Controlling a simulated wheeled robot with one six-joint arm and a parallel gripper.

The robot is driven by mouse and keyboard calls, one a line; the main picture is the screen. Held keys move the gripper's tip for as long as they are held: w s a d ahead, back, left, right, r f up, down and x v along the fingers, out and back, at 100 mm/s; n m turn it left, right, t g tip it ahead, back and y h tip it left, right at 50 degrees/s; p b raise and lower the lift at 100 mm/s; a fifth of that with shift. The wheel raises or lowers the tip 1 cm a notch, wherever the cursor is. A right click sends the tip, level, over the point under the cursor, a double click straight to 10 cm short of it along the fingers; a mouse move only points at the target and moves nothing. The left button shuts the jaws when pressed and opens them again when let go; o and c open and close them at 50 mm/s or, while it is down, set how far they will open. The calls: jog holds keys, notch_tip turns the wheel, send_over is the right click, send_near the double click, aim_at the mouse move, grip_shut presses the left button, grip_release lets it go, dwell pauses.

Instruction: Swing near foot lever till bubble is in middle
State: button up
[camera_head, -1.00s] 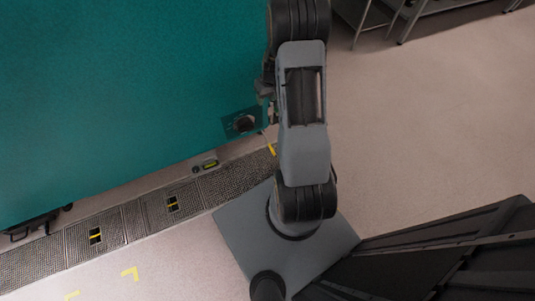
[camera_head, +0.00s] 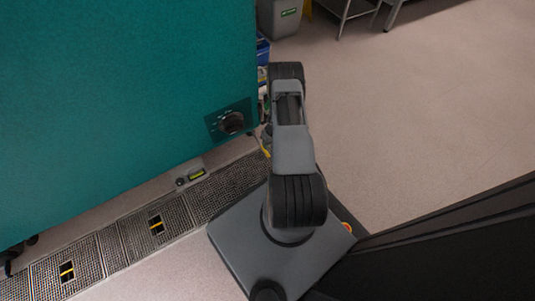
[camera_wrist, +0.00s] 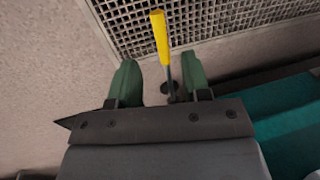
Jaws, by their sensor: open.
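The near foot lever shows in the wrist view as a yellow handle (camera_wrist: 161,38) on a thin dark rod. The rod runs down to a dark round foot (camera_wrist: 176,92). My gripper (camera_wrist: 160,70) is open, with one green finger on each side of the rod. The rod is nearer the right finger; I cannot tell if they touch. In the head view the yellow handle (camera_head: 265,151) shows just left of my arm, which hides most of my gripper. The bubble level (camera_head: 196,174), with a yellow-green vial, sits low beside the teal chamber (camera_head: 110,90). The bubble is too small to place.
A dial (camera_head: 231,122) is on the chamber's side. A metal floor grating (camera_head: 210,195) runs along its base, and it fills the top of the wrist view. A grey bin (camera_head: 279,18) and a rack (camera_head: 350,12) stand behind. Open floor (camera_head: 430,110) lies right.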

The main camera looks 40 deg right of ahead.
aim_at(267, 153)
jog(key=f+b, duration=0.1)
jog(key=f, duration=0.1)
jog(key=a+f, duration=0.1)
jog(key=f, duration=0.1)
jog(key=f+b, duration=0.1)
jog(key=f, duration=0.2)
jog(key=shift+a+b, duration=0.15)
jog(key=shift+b, duration=0.15)
grip_shut()
